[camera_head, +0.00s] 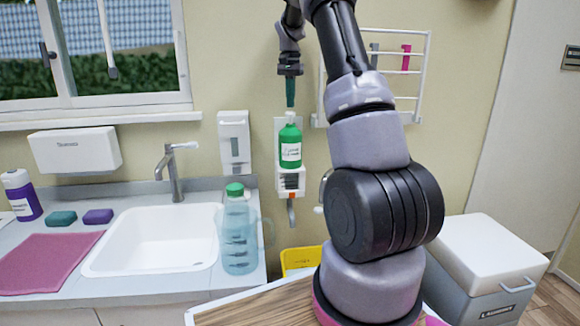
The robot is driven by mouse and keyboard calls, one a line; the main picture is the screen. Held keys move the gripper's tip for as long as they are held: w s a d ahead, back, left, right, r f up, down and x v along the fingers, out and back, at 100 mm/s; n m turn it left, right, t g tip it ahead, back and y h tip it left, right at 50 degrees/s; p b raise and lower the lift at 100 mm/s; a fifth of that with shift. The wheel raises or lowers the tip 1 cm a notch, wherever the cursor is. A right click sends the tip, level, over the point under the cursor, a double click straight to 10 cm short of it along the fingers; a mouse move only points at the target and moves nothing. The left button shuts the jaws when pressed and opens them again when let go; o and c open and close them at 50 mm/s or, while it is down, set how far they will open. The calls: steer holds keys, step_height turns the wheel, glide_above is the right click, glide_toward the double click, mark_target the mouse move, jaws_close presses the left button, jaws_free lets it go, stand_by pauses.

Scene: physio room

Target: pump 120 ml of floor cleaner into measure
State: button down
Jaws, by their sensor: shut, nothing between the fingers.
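A green bottle (290,145) with a white label stands upright in a white wall holder (282,184), with a lever hanging below. I cannot read the label, so I cannot tell whether it is the floor cleaner. My gripper (291,102) points straight down just above the bottle's top, shut and empty; I cannot tell whether it touches the top. A clear jug-like vessel (239,240) with dark marks, a handle and bluish contents stands on the counter right of the sink. A green cap shows at its top. It may be the measure.
A white sink (150,243) with a grey tap (174,170) is at left. A yellow container (299,259) is below the holder. A grey bin (480,268) stands right.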

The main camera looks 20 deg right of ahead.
steer(key=shift+f, duration=0.15)
steer(key=shift+f, duration=1.45)
steer(key=shift+r, duration=1.55)
steer(key=shift+f, duration=0.1)
steer(key=shift+f, duration=1.45)
steer(key=shift+r, duration=1.55)
